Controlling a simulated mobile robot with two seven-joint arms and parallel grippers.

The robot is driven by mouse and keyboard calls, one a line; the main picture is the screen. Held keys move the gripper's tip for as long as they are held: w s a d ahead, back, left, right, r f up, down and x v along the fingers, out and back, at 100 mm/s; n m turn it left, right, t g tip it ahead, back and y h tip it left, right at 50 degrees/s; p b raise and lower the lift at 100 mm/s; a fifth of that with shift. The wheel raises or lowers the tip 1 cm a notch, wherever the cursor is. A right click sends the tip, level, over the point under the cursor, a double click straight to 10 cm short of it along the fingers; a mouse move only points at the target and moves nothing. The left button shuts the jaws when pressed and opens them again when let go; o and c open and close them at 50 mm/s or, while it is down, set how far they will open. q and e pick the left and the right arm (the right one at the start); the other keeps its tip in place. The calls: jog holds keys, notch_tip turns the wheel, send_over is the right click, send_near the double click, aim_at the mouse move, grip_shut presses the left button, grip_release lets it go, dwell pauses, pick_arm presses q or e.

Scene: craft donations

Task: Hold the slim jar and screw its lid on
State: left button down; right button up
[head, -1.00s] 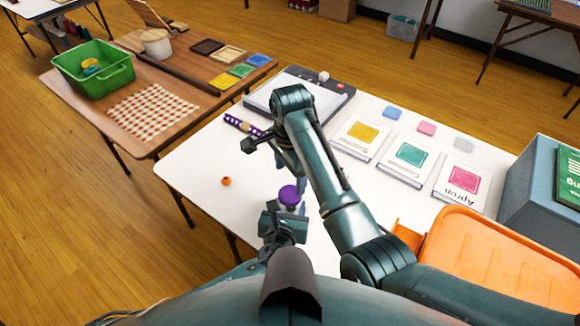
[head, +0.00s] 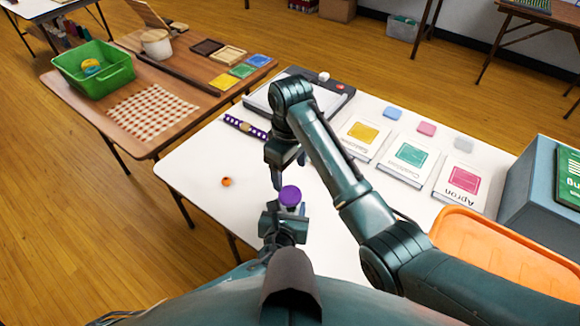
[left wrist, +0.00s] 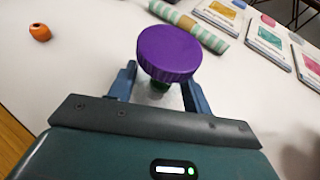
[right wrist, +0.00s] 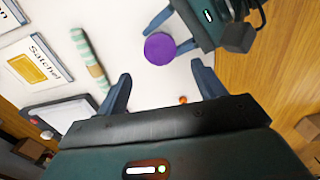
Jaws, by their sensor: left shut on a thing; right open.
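The purple lid (head: 290,196) sits over the mouth of the slim jar, and it is large in the left wrist view (left wrist: 168,50). I cannot tell whether its thread is engaged. The jar (left wrist: 158,90) is mostly hidden under the lid; a little clear and dark green shows. My left gripper (head: 285,220) is shut on the jar below the lid, low over the white table. My right gripper (right wrist: 161,73) is open and empty. Its fingers point toward the lid, which shows beyond the fingertips in the right wrist view (right wrist: 160,48); they appear apart from it.
A small orange bead (head: 228,181) lies left on the white table (head: 195,165). Books (head: 410,155) and an orange tray (head: 480,222) are to the right.

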aim_at(290, 194)
dwell(0.3)
jog(key=shift+f, duration=4)
jog(key=shift+c, duration=0.3)
jog(key=c, duration=0.9)
jog(key=m, duration=0.6)
jog(key=shift+a+m, duration=0.1)
jog(key=shift+m, duration=0.2)
jog(key=shift+c, duration=0.2)
jog(key=m, duration=0.4)
jog(key=shift+m, duration=0.3)
jog(key=o, duration=1.2)
jog(key=shift+c, duration=0.2)
notch_tip(290, 194, up, 8)
jog(key=shift+f, duration=0.25)
